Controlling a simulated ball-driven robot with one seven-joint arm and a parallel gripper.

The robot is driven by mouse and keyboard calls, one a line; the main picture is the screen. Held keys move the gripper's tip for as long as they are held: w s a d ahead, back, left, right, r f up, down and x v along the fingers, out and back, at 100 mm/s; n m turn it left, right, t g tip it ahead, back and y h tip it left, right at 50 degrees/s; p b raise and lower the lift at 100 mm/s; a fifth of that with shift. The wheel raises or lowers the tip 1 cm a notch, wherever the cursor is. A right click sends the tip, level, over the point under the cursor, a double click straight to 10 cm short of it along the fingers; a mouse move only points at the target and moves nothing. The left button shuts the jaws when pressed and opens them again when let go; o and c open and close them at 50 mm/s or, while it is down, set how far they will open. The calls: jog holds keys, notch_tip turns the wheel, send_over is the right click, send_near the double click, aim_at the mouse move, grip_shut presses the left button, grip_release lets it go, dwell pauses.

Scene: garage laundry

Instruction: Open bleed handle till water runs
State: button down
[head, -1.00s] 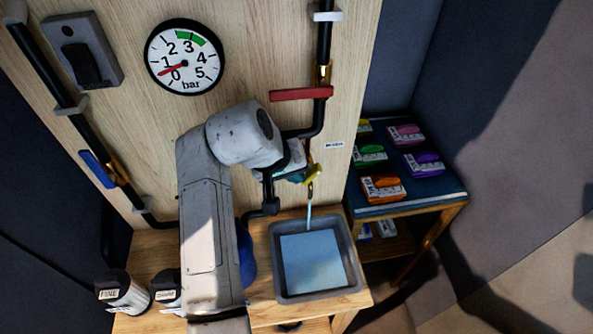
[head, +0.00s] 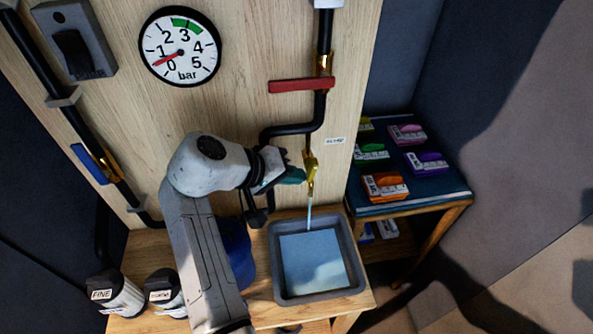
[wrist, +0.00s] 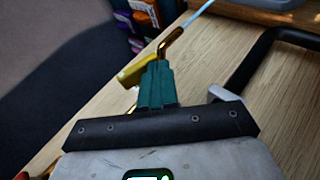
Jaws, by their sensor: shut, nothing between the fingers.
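The yellow bleed handle (head: 312,168) sits on a thin brass bleed pipe at the board, above the tray. A thin pale blue stream of water (head: 309,215) runs from the spout below it into the grey tray (head: 277,282), where pale blue water lies. In the wrist view, the handle (wrist: 136,71) shows just beyond the green fingertips, with the brass spout (wrist: 171,40) and the stream (wrist: 200,14) further off. My gripper (head: 298,176) is shut and empty, just left of the handle. It also shows in the wrist view (wrist: 158,72); contact with the handle cannot be told.
A round gauge (head: 180,47) reads between 0 and 1 bar. A red handle (head: 304,85) and a blue handle (head: 90,164) sit on black pipes. Two labelled jars (head: 121,293) (head: 166,290) stand at left. A side table (head: 400,207) holds several coloured packs.

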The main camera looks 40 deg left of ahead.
jog(key=shift+f, duration=0.1)
dwell(0.7)
jog(key=shift+r+p, duration=0.55)
jog(key=shift+r, duration=0.3)
